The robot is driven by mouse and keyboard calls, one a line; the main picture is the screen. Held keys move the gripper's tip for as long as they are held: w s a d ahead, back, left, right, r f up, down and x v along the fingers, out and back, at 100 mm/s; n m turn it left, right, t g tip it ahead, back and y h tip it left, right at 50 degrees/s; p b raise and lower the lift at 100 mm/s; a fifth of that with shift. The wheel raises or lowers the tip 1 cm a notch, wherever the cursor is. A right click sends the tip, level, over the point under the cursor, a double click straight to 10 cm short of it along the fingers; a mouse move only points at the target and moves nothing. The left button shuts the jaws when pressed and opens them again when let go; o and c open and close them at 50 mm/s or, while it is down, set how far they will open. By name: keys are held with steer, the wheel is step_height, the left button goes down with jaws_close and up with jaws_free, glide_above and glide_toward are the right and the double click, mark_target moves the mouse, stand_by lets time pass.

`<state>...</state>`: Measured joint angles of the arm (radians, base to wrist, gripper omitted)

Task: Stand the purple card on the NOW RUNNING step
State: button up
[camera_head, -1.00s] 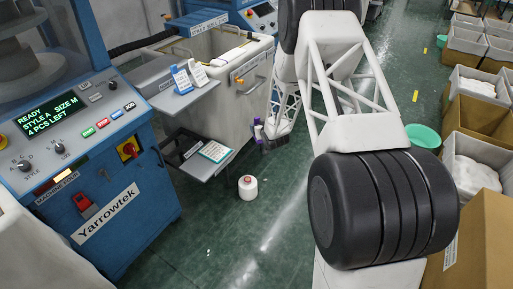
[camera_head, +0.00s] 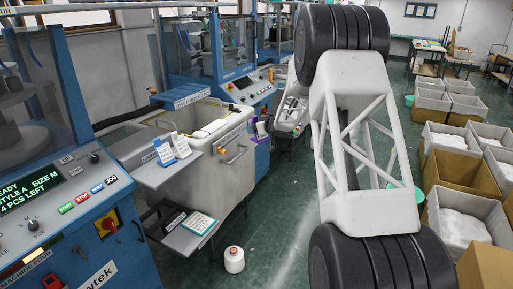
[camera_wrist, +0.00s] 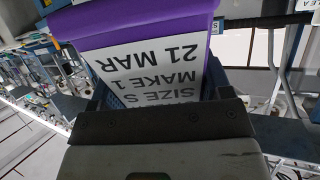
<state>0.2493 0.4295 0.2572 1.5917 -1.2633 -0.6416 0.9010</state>
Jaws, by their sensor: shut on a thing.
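The purple card (camera_wrist: 150,25) shows large in the wrist view, with a purple band and a white printed face. Its text is upside down and reads "SIZE S", "MAKE 1" and "21 MAR"; part is hidden behind the jaws. My gripper (camera_wrist: 155,95) is shut on the card. In the head view, a small purple patch of the card (camera_head: 261,128) shows at my arm's far end, in front of a blue machine. My gripper is too small there to make out clearly. No label reading NOW RUNNING is legible in either view.
A blue card (camera_head: 164,152) and a white card (camera_head: 180,146) stand on a grey side shelf (camera_head: 150,176). A printed sheet (camera_head: 198,223) lies on a lower shelf. A yarn cone (camera_head: 234,260) stands on the green floor. Bins of white goods (camera_head: 447,137) line the right.

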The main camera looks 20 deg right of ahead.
steer(key=w+a+r+n+g+y, duration=0.1)
steer(key=w+a+r+n, duration=0.15)
steer(key=a, duration=0.65)
steer(key=w+a+r+n+g+y, duration=0.1)
steer(key=w+a+r+y, duration=0.2)
steer(key=a, duration=0.5)
steer(key=w+a+r+n+g, duration=0.1)
steer(key=w+a+r, duration=0.1)
steer(key=a+r, duration=0.5)
steer(key=a+r+n+g+y, duration=0.1)
steer(key=a+n+g+y, duration=0.25)
steer(key=a, duration=2.15)
steer(key=w+a+f, duration=0.3)
steer(key=a+f, duration=0.1)
steer(key=a, duration=0.2)
steer(key=shift+w+f+n+g+h, duration=0.15)
steer(key=shift+w+n+g+h, duration=0.05)
steer(key=shift+n+g+h, duration=0.2)
steer(key=shift+f, duration=0.2)
steer(key=shift+f, duration=3.15)
steer(key=shift+f, duration=0.6)
steer(key=o, duration=1.1)
steer(key=shift+c, duration=0.2)
